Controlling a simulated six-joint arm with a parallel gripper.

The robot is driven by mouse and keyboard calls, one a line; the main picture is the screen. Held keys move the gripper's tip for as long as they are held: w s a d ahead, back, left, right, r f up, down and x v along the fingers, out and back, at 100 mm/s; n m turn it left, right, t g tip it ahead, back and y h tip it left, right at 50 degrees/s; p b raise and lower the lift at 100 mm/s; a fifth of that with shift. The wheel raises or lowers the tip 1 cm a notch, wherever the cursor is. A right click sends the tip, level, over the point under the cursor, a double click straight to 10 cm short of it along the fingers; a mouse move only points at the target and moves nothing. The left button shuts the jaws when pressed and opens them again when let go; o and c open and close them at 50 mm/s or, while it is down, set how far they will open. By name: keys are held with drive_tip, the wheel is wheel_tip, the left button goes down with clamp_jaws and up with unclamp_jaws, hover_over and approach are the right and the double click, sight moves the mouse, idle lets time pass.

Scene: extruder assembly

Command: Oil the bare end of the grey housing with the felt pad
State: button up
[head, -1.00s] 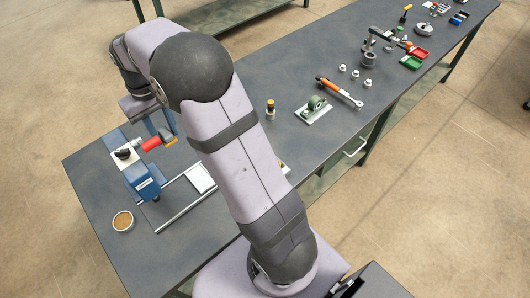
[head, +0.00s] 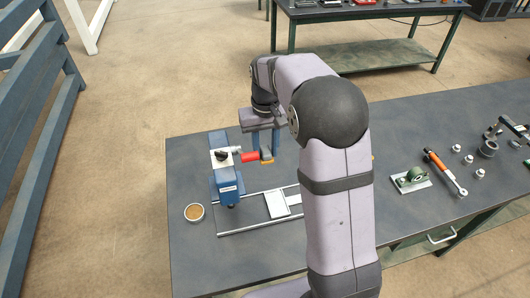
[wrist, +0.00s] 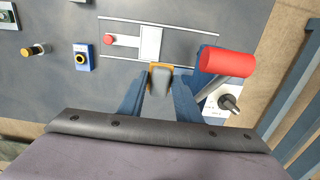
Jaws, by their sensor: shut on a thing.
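My gripper (wrist: 160,86) has two blue fingers shut on a small grey block with a tan-orange edge, which looks like the felt pad (wrist: 161,70). In the head view the pad (head: 267,156) is held above the table, just right of a red cylinder (head: 250,156). The cylinder points out sideways from a blue stand (head: 227,184). In the wrist view a gap shows between the pad and the red cylinder (wrist: 228,62). A short pale grey piece (head: 237,150) shows left of the red cylinder; whether it is the grey housing I cannot tell.
A round dish with brown contents (head: 194,212) stands left of the stand. Rails with a white plate (head: 277,204) lie right of it. A blue block with a yellow ring (wrist: 83,57) and a dark bottle (wrist: 36,50) stand farther off. A green roller (head: 412,176) and orange-handled tool (head: 444,172) lie right.

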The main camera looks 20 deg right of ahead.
drive_tip(key=s+d+f+m, duration=0.2)
drive_tip(key=d, duration=0.5)
drive_tip(key=s+d+f+m, duration=0.2)
drive_tip(key=d, duration=0.6)
drive_tip(key=s+d+f+n, duration=0.4)
drive_tip(key=s+d+f, duration=0.4)
drive_tip(key=f, duration=0.2)
drive_tip(key=shift+d+f+b, duration=0.25)
drive_tip(key=shift+f+b, duration=0.05)
drive_tip(key=shift+s, duration=0.1)
